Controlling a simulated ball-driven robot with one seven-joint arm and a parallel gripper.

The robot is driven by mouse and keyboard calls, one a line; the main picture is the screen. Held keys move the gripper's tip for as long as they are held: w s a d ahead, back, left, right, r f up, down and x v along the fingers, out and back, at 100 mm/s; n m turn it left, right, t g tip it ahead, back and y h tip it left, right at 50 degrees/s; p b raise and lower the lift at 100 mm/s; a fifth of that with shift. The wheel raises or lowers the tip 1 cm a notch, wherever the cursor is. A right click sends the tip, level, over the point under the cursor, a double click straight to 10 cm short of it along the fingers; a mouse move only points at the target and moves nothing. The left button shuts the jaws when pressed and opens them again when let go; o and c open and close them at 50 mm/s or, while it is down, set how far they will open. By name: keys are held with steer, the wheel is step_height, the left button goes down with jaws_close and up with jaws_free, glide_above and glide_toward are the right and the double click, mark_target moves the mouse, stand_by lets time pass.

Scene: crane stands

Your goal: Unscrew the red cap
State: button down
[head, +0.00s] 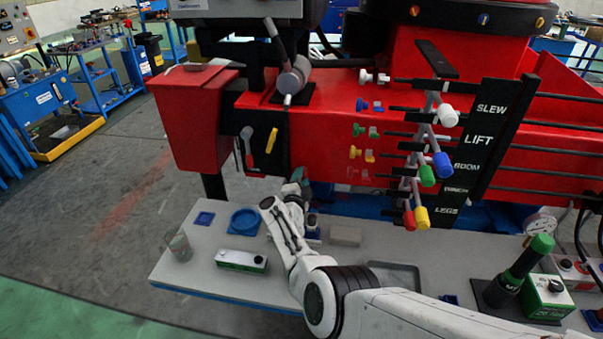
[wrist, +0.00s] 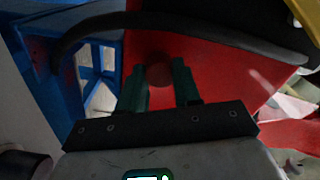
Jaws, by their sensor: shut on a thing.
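The red cap (wrist: 160,72) shows in the wrist view as a dark red round shape between my two green fingers, against a larger red surface. My gripper (wrist: 158,80) is shut on it, with one finger on each side. In the head view my gripper (head: 300,182) is at the far edge of the grey table, low in front of the red crane body (head: 345,140). The cap cannot be made out there, as the wrist and fingers hide it. Whether it has turned or come loose cannot be told.
On the grey table (head: 190,270) are a blue dish (head: 245,222), a green and white box (head: 241,261), a clear cup (head: 179,246), a grey block (head: 345,235) and a tray (head: 396,275). Colored levers (head: 428,176) hang at right. A dark hose (wrist: 200,22) arches near my fingers.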

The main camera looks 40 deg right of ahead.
steer(key=shift+f+n, duration=0.1)
steer(key=shift+n, duration=1.1)
steer(key=c, duration=0.7)
jaws_free()
steer(key=shift+c, duration=0.8)
